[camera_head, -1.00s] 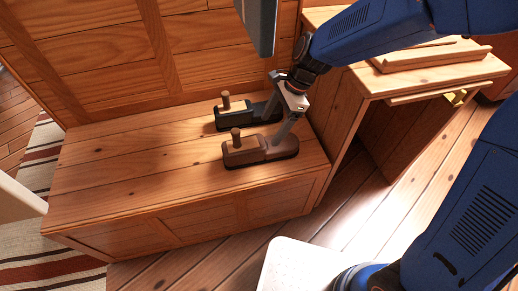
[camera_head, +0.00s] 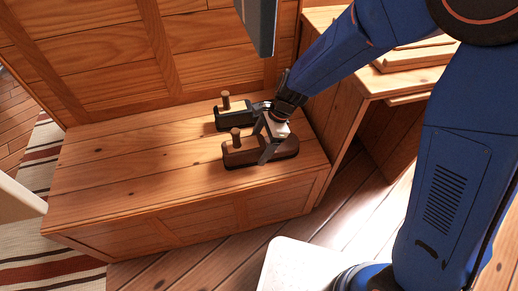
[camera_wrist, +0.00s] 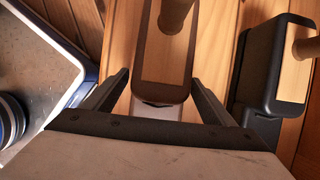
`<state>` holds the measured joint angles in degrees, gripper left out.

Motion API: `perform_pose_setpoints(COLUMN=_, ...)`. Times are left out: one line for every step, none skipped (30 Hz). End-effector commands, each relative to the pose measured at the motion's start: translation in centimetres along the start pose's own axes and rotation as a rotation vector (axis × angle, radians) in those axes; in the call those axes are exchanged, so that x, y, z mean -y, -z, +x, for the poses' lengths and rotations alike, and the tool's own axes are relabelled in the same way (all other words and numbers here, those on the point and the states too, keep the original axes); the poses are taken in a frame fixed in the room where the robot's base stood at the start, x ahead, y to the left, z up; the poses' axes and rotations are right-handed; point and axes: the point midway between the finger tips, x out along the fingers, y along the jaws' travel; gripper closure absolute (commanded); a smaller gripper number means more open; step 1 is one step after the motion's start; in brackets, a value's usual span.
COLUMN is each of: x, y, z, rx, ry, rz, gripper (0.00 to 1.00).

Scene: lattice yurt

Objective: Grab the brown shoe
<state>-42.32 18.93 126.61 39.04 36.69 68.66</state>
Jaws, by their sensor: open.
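The brown shoe (camera_head: 240,154), with a light wooden top and an upright peg, lies on the wooden bench near its right end. My gripper (camera_head: 265,132) is over its right part, one finger in front of the shoe and hiding some of it. In the wrist view the brown shoe (camera_wrist: 164,62) lies between the two spread fingers of my gripper (camera_wrist: 160,82). The fingers are open, with a gap visible on each side. A similar black shoe (camera_head: 234,118) lies just behind; it is at the right in the wrist view (camera_wrist: 262,75), outside the right finger.
The bench top (camera_head: 120,165) is clear to the left. A wooden panel (camera_head: 100,60) rises behind it. A wooden desk (camera_head: 350,90) with boards (camera_head: 415,58) on it stands close on the right. A striped rug (camera_head: 35,262) lies at the left.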

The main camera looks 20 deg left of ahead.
Motion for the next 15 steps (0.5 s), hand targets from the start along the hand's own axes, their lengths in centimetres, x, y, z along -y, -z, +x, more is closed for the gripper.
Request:
perform_pose_setpoints(x=-0.02, y=0.01, z=0.27, rx=0.0, ry=-0.001, rz=0.0, gripper=0.22)
perform_pose_setpoints(x=-0.01, y=0.02, z=0.33, rx=-0.001, ry=0.0, rz=-0.001, gripper=0.22)
perform_pose_setpoints(x=0.0, y=0.03, z=0.35, rx=-0.001, ry=0.0, rz=-0.001, gripper=0.22)
perform_pose_setpoints(x=0.01, y=0.03, z=0.33, rx=-0.001, ry=0.001, rz=-0.001, gripper=0.22)
perform_pose_setpoints(x=0.01, y=0.03, z=0.32, rx=0.0, ry=0.001, rz=-0.001, gripper=0.22)
perform_pose_setpoints(x=0.01, y=0.02, z=0.31, rx=0.0, ry=0.001, rz=-0.001, gripper=0.22)
perform_pose_setpoints(x=0.01, y=0.03, z=0.31, rx=0.0, ry=0.001, rz=-0.001, gripper=0.22)
perform_pose_setpoints(x=0.01, y=0.02, z=0.31, rx=0.0, ry=0.001, rz=-0.001, gripper=0.27)
perform_pose_setpoints(x=0.01, y=0.02, z=0.3, rx=0.0, ry=0.001, rz=-0.001, gripper=0.36)
perform_pose_setpoints(x=0.01, y=0.02, z=0.3, rx=0.0, ry=0.001, rz=-0.001, gripper=0.43)
perform_pose_setpoints(x=0.01, y=0.02, z=0.3, rx=0.0, ry=0.001, rz=-0.001, gripper=0.51)
perform_pose_setpoints(x=0.01, y=0.02, z=0.29, rx=0.0, ry=0.001, rz=-0.001, gripper=0.6)
perform_pose_setpoints(x=0.01, y=0.02, z=0.29, rx=0.0, ry=0.001, rz=0.0, gripper=0.67)
perform_pose_setpoints(x=0.02, y=0.02, z=0.29, rx=0.0, ry=0.001, rz=-0.001, gripper=0.74)
perform_pose_setpoints(x=0.04, y=0.01, z=0.26, rx=0.0, ry=0.001, rz=-0.001, gripper=0.8)
